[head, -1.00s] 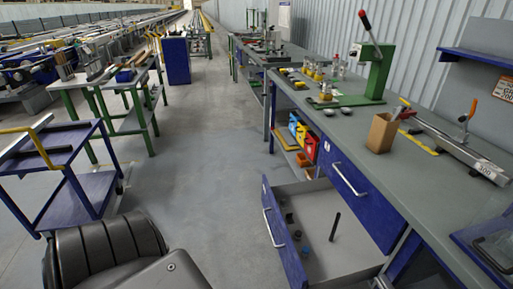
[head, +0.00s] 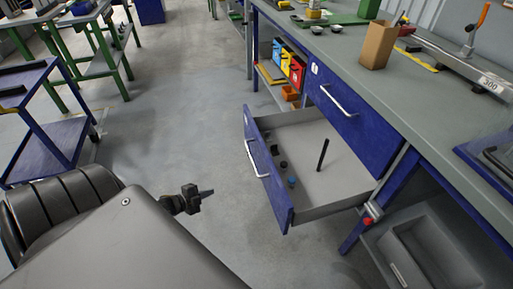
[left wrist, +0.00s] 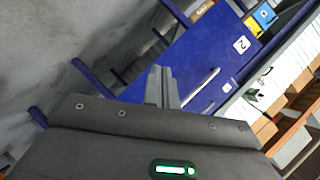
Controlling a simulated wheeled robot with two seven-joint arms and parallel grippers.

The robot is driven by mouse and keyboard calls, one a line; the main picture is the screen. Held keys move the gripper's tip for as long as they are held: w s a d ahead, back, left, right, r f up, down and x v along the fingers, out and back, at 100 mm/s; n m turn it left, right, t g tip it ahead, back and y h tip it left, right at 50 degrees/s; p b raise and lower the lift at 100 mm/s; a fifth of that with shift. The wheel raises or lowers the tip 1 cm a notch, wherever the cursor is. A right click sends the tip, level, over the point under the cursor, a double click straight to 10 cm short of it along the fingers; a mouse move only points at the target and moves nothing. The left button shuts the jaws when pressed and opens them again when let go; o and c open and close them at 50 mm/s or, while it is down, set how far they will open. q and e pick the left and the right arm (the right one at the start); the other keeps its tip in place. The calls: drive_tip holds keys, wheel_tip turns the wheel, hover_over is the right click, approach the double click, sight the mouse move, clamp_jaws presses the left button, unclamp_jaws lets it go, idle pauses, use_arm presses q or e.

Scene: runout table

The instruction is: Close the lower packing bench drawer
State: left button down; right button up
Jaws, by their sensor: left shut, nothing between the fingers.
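The lower drawer (head: 283,205) of the packing bench stands pulled out, its blue front with a silver handle (head: 257,160) facing left. My right gripper is not in view.
The bench top (head: 400,100) carries a cardboard box (head: 378,44) and a metal rail. Coloured bins (head: 287,63) sit on a shelf beyond the drawers. A blue cart (head: 45,150) stands at left.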

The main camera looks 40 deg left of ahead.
use_arm(q)
drive_tip(key=w+r+m+t+h+b, duration=0.2)
drive_tip(key=w+r+m+h+b, duration=0.15)
drive_tip(key=w+r+m, duration=0.35)
drive_tip(key=m+h+b, duration=0.2)
drive_tip(key=m+h, duration=0.2)
drive_tip(key=h, duration=0.1)
approach(265, 154)
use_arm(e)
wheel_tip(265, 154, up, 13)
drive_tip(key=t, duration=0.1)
use_arm(q)
drive_tip(key=x, duration=0.5)
drive_tip(key=shift+w+a+f+b, duration=0.1)
drive_tip(key=shift+w+b, duration=0.05)
drive_tip(key=shift+b, duration=0.25)
drive_tip(key=shift+x, duration=0.85)
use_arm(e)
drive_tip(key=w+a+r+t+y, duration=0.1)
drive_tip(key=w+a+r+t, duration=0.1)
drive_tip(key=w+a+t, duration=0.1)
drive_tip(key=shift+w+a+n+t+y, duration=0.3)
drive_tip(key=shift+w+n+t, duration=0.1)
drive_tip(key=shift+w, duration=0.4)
use_arm(q)
drive_tip(key=shift+f, duration=0.1)
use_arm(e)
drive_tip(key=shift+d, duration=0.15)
